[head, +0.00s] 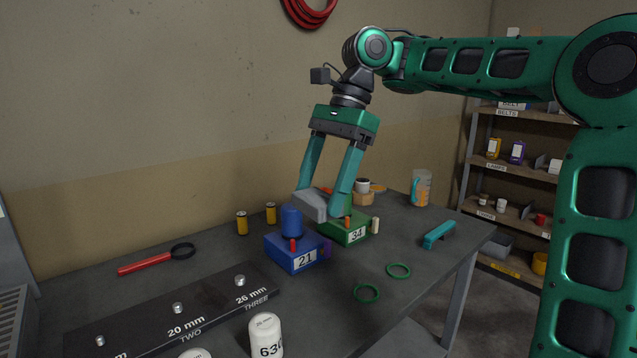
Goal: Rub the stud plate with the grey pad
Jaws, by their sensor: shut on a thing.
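My gripper (322,201) is shut on the grey pad (311,206). The pad is a light grey block, tilted, between my two teal fingers. It is above and behind the blue box and close to the green box; I cannot tell whether it touches either. The stud plate (213,300) is a long black bar at the front left of the table, well apart from the pad. It bears metal studs, with labels "20 mm TWO" and "26 mm THREE". Its near left end is cut off by the picture's edge.
A blue box "21" (292,258) with a blue cylinder (291,221) and a green box "34" (346,235) stand mid-table. A white cylinder "630" (266,337) stands by the plate. A red-handled ring tool (147,263) lies behind it. Two green rings (367,293) lie at right.

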